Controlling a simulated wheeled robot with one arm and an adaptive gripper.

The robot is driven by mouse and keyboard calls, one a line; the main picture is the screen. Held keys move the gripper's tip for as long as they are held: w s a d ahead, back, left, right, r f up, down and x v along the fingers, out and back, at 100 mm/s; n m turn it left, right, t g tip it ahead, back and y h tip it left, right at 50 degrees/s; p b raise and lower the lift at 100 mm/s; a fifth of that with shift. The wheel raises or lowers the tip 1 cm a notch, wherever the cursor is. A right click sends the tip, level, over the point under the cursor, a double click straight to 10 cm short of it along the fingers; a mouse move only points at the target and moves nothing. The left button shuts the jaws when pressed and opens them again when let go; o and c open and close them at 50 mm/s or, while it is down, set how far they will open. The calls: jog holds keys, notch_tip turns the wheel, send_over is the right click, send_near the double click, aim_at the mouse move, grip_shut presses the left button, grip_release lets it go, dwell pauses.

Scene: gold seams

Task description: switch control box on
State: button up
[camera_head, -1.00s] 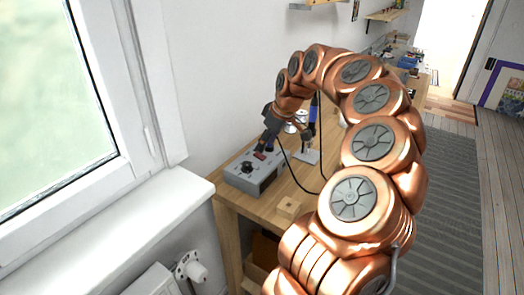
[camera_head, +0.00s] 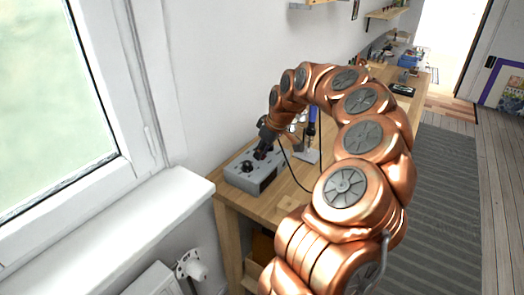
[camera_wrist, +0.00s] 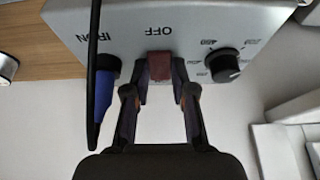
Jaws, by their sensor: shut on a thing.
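The grey control box (camera_head: 240,178) stands on the near end of the wooden workbench. In the wrist view the box (camera_wrist: 200,22) fills the top, upside down, with OFF and IRON lettering, a black knob (camera_wrist: 224,66) on the right and a blue plug (camera_wrist: 105,85) with a black cable on the left. A dark red switch (camera_wrist: 160,66) sits below OFF. My gripper (camera_wrist: 160,82) is shut on the red switch, one finger on each side. In the head view my gripper (camera_head: 262,152) is at the box top and hides the switch.
The soldering iron stand (camera_head: 308,154) with its blue-handled iron is just right of the box. A black cable loops over the workbench (camera_head: 290,190). A window sill (camera_head: 130,230) and wall lie left of the box. Other items lie at the bench's far end.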

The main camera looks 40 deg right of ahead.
grip_shut()
jog(key=shift+w+a+g+h+p, duration=0.1)
jog(key=shift+w+g+h+p, duration=0.2)
jog(key=shift+g, duration=0.65)
jog(key=shift+w+g+h+p, duration=0.15)
jog(key=shift+g+h+p, duration=0.15)
jog(key=shift+g, duration=0.65)
jog(key=o, duration=0.7)
grip_release()
jog(key=shift+o, duration=0.2)
jog(key=shift+r, duration=0.15)
